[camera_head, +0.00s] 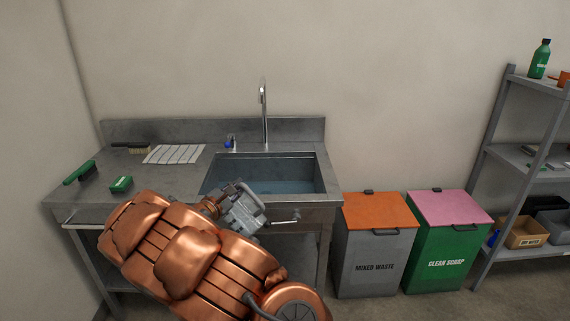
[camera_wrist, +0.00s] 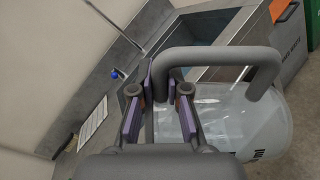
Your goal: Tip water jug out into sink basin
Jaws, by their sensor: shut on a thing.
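The water jug (camera_wrist: 245,125) shows in the wrist view as a pale, see-through body with a thick grey handle and small dark markings near its lower right. My gripper (camera_wrist: 160,95), with purple finger pads, is shut on the handle. The sink basin (camera_head: 265,167) is set into the metal counter in the head view and has a bluish inside. It also shows near the top of the wrist view (camera_wrist: 205,32). In the head view my gripper (camera_head: 242,208) is at the basin's front edge. My arm and gripper largely hide the jug there, and its tilt is unclear.
A tall tap (camera_head: 264,110) rises behind the basin. A green brush (camera_head: 80,173), a green block (camera_head: 121,184) and a striped cloth (camera_head: 174,154) lie on the counter's left. Mixed waste (camera_head: 376,250) and clean scrap (camera_head: 440,250) bins stand right, before a shelf (camera_head: 530,160).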

